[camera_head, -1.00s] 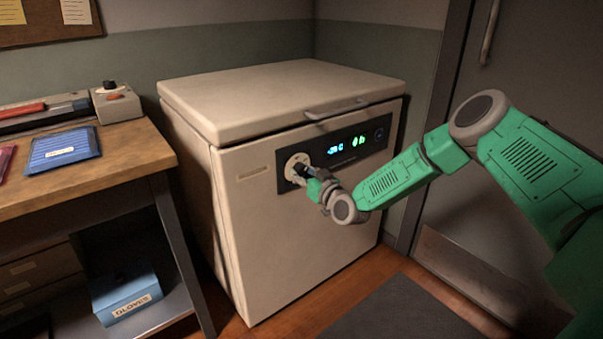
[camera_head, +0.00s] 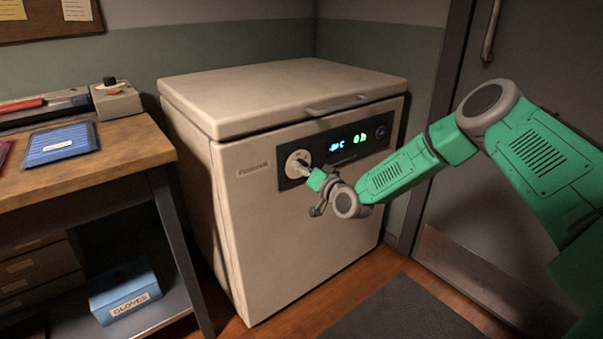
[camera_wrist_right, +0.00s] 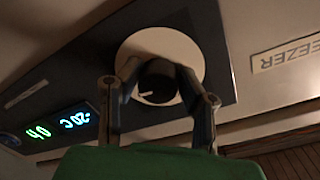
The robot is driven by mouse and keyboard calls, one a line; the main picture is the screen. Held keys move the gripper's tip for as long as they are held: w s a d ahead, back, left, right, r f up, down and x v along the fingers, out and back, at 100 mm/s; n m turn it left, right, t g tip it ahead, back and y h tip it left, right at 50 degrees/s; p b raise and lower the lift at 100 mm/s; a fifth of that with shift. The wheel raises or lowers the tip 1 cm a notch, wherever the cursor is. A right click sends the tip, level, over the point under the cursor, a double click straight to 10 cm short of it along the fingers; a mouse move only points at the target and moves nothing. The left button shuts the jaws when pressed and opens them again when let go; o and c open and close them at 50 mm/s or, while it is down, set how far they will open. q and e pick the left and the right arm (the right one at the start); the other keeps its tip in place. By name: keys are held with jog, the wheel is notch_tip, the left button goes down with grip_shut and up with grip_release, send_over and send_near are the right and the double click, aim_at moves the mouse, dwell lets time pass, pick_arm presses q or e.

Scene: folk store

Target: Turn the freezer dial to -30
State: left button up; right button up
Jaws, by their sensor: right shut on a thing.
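The white freezer (camera_head: 250,215) stands against the back wall with its lid shut. Its dial (camera_head: 297,160) is on the left end of a dark front panel. The lit display (camera_head: 349,143) is to the right of the dial; its digits are too blurred in the head view to read surely. In the right wrist view, my right gripper (camera_wrist_right: 158,80) has its two fingers on either side of the black dial knob (camera_wrist_right: 158,88), shut on it. A pale pointer mark shows on the knob. My left gripper is not in view.
A wooden workbench (camera_head: 115,150) with a blue packet (camera_head: 60,145) and a grey box (camera_head: 117,102) stands left of the freezer. A blue gloves box (camera_head: 125,290) is on the shelf below.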

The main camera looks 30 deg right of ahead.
jog(key=m+b, duration=0.1)
jog(key=m, duration=0.1)
jog(key=m+b, duration=0.1)
jog(key=m, duration=0.1)
jog(key=shift+d+m, duration=0.2)
jog(key=shift+m, duration=0.2)
dwell(0.4)
jog(key=o, duration=1.1)
jog(key=shift+d, duration=0.1)
jog(key=shift+s, duration=0.1)
